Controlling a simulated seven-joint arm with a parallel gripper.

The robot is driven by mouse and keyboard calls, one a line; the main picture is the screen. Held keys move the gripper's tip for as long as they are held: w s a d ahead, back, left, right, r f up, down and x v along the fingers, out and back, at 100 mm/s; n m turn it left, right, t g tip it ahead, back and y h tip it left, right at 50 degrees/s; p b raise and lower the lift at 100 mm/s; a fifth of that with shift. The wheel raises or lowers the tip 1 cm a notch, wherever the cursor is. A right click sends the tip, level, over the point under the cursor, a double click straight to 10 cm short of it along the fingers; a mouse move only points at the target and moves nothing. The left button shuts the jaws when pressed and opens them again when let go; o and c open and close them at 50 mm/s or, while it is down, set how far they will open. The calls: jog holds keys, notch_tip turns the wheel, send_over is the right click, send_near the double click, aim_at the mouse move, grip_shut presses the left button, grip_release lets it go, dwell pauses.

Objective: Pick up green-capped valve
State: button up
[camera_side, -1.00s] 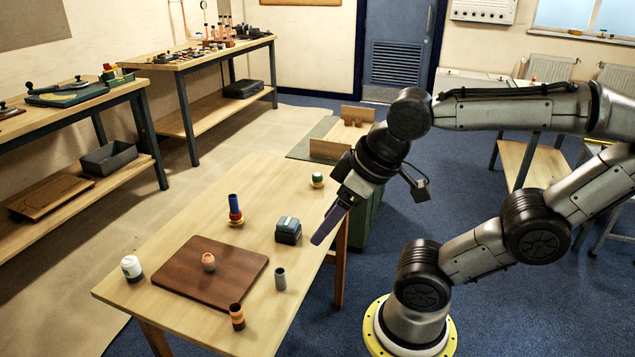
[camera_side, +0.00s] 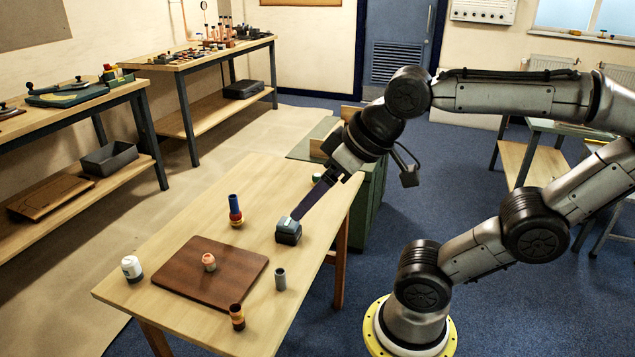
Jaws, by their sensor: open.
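My gripper (camera_side: 297,215) is open and points down to the left. In the picture its fingertips lie by the top of the dark grey-blue box (camera_side: 288,232), nearer the camera than the valve. I cannot tell whether they touch the box. Nothing is seen between the fingers.
A brown board (camera_side: 212,272) carries a copper-coloured piece (camera_side: 209,262). A grey cylinder (camera_side: 280,279), a banded brown cylinder (camera_side: 237,316) and a white jar (camera_side: 131,268) stand around it. The table's far left is clear.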

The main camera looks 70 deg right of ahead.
jog(key=w+d+r+m+h, duration=0.2)
jog(key=w+d+r+m, duration=0.15)
jog(key=w+d, duration=0.5)
jog(key=w+d+r+m+h, duration=0.15)
jog(key=w+d+r, duration=0.4)
jog(key=w, duration=0.65)
jog(key=w+d+f+m+g, duration=0.1)
jog(key=w+d+f+m, duration=0.15)
jog(key=d, duration=0.35)
jog(key=w+d+f+m, duration=0.1)
jog(key=w+d+f, duration=0.1)
jog(key=w+d, duration=0.3)
jog(key=m+g, duration=0.4)
jog(key=m, duration=0.1)
send_over(317, 175)
jog(key=s+a, duration=0.2)
jog(key=a, duration=0.1)
notch_tip(317, 175, down, 31)
jog(key=shift+n+h, duration=0.25)
jog(key=shift+w+d+x, duration=0.15)
jog(key=shift+x, duration=1.5)
jog(key=shift+w+d+x, duration=0.15)
jog(key=shift+w+x, duration=0.05)
jog(key=shift+x, duration=1.45)
jog(key=shift+r, duration=0.2)
